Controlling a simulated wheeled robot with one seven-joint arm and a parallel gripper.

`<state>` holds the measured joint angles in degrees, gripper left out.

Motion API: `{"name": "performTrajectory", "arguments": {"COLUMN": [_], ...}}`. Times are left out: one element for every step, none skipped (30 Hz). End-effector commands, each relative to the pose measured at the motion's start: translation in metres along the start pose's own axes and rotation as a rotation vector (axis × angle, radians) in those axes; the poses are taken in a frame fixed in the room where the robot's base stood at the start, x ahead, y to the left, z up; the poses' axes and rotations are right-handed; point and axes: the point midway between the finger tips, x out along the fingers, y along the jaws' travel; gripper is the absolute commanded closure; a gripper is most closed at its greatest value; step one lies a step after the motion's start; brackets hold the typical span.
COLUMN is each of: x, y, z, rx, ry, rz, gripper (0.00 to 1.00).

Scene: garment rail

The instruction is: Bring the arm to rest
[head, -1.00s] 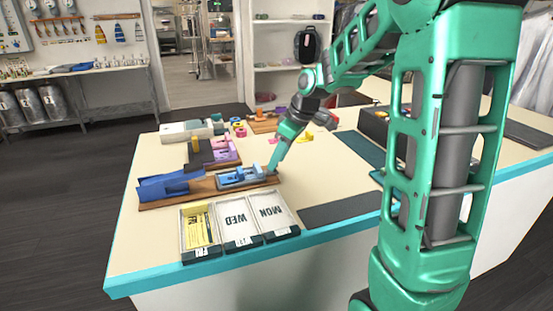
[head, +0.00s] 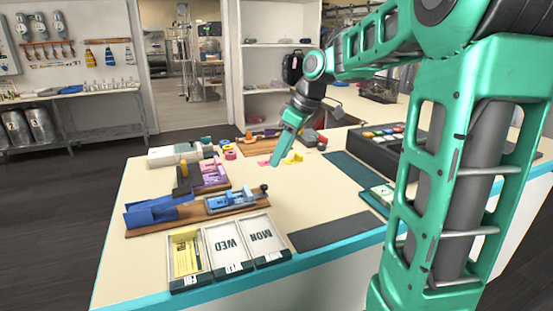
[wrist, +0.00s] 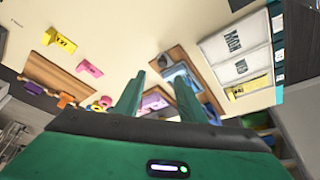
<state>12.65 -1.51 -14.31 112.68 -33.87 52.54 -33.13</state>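My green gripper (head: 276,163) hangs above the cream table (head: 310,200), fingers pointing down, clear of the blue clip-like piece (head: 222,201). In the wrist view, the two fingers of my gripper (wrist: 152,76) are apart, and I see nothing held between them. The blue piece sits on a wooden board (head: 150,226) in front of and left of the gripper. It shows beyond the right finger in the wrist view (wrist: 182,82). My arm is bent over the right part of the table.
Trays marked MON (head: 262,238) and WED (head: 226,246), and one with a yellow card (head: 186,256), line the front edge. Pink (head: 264,162) and yellow (head: 293,159) pieces lie near the gripper. A dark box (head: 388,146) stands at right. A dark mat (head: 328,232) is bare.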

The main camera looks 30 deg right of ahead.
Motion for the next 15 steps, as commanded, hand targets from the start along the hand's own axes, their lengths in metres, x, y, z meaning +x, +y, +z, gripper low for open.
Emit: {"name": "performTrajectory", "arguments": {"x": [0.0,0.0,0.0,0.0,0.0,0.0,0.0,0.0,0.0,0.0,0.0,0.0,0.0,0.0,-0.001], "y": [0.0,0.0,0.0,0.0,0.0,0.0,0.0,0.0,0.0,0.0,0.0,0.0,-0.001,-0.002,-0.005], "z": [0.0,0.0,0.0,0.0,0.0,0.0,0.0,0.0,0.0,0.0,0.0,0.001,0.002,0.005,0.01], "rx": [0.0,0.0,0.0,0.0,0.0,0.0,0.0,0.0,0.0,0.0,0.001,0.004,0.01,0.022,0.049], "ry": [0.0,0.0,0.0,0.0,0.0,0.0,0.0,0.0,0.0,0.0,0.0,0.0,-0.002,-0.005,-0.012], "rz": [0.0,0.0,0.0,0.0,0.0,0.0,0.0,0.0,0.0,0.0,0.0,0.001,0.002,0.003,0.006], "gripper": [0.64,0.64,0.64,0.64,0.64,0.64,0.64,0.64,0.64,0.64,0.64,0.64,0.64,0.64,0.64]}}
